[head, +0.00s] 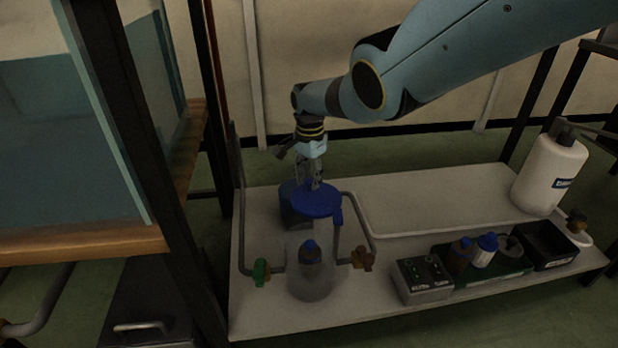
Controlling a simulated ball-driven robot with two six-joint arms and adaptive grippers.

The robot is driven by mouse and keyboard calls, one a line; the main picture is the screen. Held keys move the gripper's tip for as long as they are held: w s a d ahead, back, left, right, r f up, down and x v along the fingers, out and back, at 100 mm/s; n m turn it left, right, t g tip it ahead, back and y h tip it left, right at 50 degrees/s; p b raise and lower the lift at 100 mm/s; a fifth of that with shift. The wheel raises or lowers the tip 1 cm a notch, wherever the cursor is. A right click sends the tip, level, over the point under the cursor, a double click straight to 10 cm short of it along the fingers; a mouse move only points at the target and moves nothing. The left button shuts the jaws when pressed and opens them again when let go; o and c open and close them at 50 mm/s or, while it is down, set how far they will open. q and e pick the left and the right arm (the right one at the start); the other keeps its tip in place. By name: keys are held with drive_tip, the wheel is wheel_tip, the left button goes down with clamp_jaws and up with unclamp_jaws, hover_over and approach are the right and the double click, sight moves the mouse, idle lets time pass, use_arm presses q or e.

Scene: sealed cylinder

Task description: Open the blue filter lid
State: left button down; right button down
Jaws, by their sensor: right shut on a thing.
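The blue filter lid (318,203) is a round disc on top of a clear, hazy cylinder (312,288) on the white bench. It looks level; whether there is a gap under its rim cannot be told. A small tab hangs at its right edge. A blue-capped bottle (310,262) stands inside the cylinder. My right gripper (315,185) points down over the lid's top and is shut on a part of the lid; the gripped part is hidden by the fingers. My left gripper is not in view.
A green valve (261,271) and a brown valve (362,260) flank the cylinder on grey pipes. A control box (422,278), a tray with bottles (488,262) and a white canister (549,175) stand to the right. The bench (440,195) is clear behind them.

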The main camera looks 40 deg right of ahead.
drive_tip(key=shift+w, duration=0.1)
drive_tip(key=c, duration=1.1)
unclamp_jaws()
drive_tip(key=shift+o, duration=0.2)
wheel_tip(320, 180, up, 12)
drive_tip(key=shift+f, duration=0.1)
